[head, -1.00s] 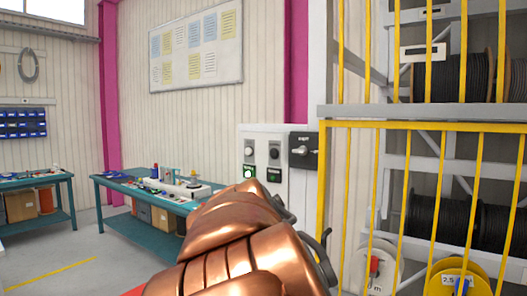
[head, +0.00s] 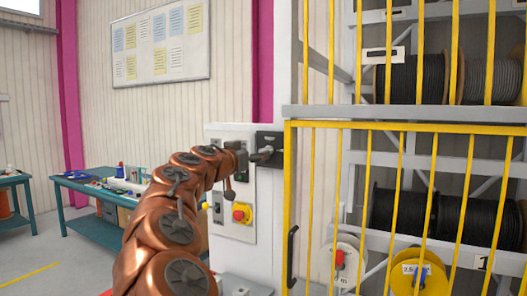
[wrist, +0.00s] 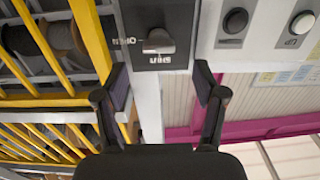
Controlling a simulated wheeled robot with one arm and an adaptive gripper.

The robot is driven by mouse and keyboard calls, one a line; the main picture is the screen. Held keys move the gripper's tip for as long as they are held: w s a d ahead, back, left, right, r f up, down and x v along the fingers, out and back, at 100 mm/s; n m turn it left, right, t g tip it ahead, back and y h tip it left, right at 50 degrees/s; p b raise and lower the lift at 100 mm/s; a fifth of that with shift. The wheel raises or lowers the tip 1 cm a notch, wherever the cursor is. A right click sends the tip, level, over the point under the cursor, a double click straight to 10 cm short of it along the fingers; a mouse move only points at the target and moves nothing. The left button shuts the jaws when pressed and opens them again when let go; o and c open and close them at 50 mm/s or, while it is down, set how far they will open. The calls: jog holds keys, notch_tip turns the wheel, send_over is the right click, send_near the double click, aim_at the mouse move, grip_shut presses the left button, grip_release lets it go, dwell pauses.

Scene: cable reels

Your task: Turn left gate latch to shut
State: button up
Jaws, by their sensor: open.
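The gate latch is a dark plate (head: 270,141) with a grey lever, on the post at the left of the yellow gate. In the wrist view the latch lever (wrist: 158,42) sits on the dark plate, with white lettering to its left and below it. The lettering appears upside down. I cannot tell exactly which mark the lever points to. My gripper (wrist: 162,86) is open and empty, its two fingers spread below the lever in the wrist view, not touching it. In the head view my gripper (head: 243,160) is just left of the latch, partly hidden by my copper arm.
A grey control box (head: 233,215) with a red stop button (head: 241,213) stands left of the gate. The yellow barred gate (head: 380,127) fronts racks of cable reels. A teal workbench (head: 85,190) stands at the left, with clear floor before it.

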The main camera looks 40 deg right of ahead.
jog(key=p+x, duration=0.2)
jog(key=x, duration=0.4)
jog(key=shift+d, duration=0.25)
jog(key=shift+c, duration=0.4)
jog(key=c, duration=1.1)
jog(key=shift+o, duration=0.2)
